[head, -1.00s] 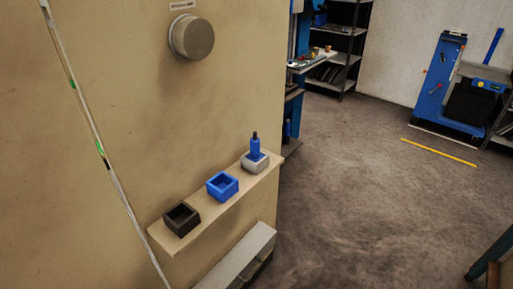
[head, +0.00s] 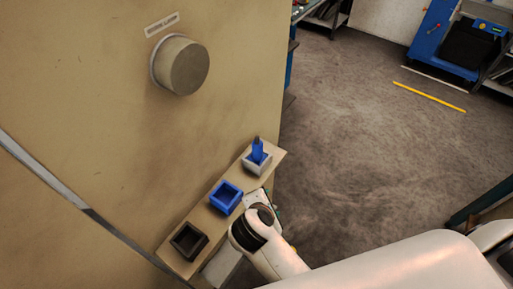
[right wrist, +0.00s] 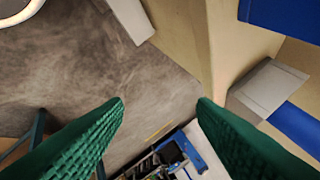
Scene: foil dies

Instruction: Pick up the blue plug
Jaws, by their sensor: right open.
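The blue plug (head: 257,149) stands upright in a light grey holder (head: 256,166) at the far end of a narrow wall shelf (head: 205,226). My right arm comes in from the lower right, and its hand is beside the shelf, near the blue holder. In the right wrist view my right gripper (right wrist: 161,100) is open, with two green fingers and nothing between them. There the grey holder (right wrist: 262,88) and the plug's blue body (right wrist: 298,126) lie right of the right finger, not between the fingers. My left gripper is not in view.
A blue empty holder (head: 226,197) and a black one (head: 188,241) sit on the same shelf. A round knob (head: 182,67) sticks out of the beige wall above. Open floor (head: 350,150) lies to the right.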

